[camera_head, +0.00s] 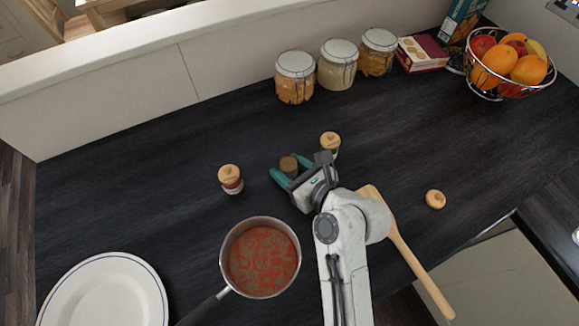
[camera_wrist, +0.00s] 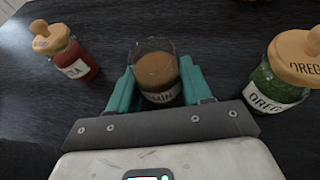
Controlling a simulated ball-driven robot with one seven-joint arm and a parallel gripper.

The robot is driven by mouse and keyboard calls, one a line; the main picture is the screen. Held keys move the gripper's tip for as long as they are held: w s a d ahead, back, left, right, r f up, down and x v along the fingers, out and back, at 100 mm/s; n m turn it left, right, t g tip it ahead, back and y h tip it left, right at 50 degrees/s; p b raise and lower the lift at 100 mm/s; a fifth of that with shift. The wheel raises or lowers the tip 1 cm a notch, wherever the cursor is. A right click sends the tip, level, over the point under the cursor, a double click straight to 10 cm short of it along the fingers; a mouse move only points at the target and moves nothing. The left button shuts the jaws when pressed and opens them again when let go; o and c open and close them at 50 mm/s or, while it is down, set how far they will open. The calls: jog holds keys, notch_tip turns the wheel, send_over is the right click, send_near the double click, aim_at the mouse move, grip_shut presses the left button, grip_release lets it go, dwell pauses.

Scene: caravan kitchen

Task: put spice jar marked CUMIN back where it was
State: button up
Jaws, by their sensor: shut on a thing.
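The open spice jar (camera_wrist: 157,66) with brown powder stands between the teal fingers of my gripper (camera_wrist: 160,88). Its label is partly hidden and reads as the end of CUMIN. In the head view the jar (camera_head: 288,165) is seen from above, without a lid, on or just above the dark worktop; I cannot tell which. My gripper (camera_head: 290,175) is shut on it. A loose wooden lid (camera_head: 436,199) lies on the worktop at the right.
A red-spice jar (camera_head: 231,179) stands left of my gripper, the oregano jar (camera_wrist: 285,72) close on the right. A pot of red sauce (camera_head: 261,258), a plate (camera_head: 147,290) and a wooden spoon (camera_head: 412,262) are nearer. Large jars (camera_head: 295,78) line the back.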

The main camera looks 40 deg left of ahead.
jog(key=shift+f, duration=0.1)
jog(key=o, duration=1.1)
jog(key=v, duration=1.2)
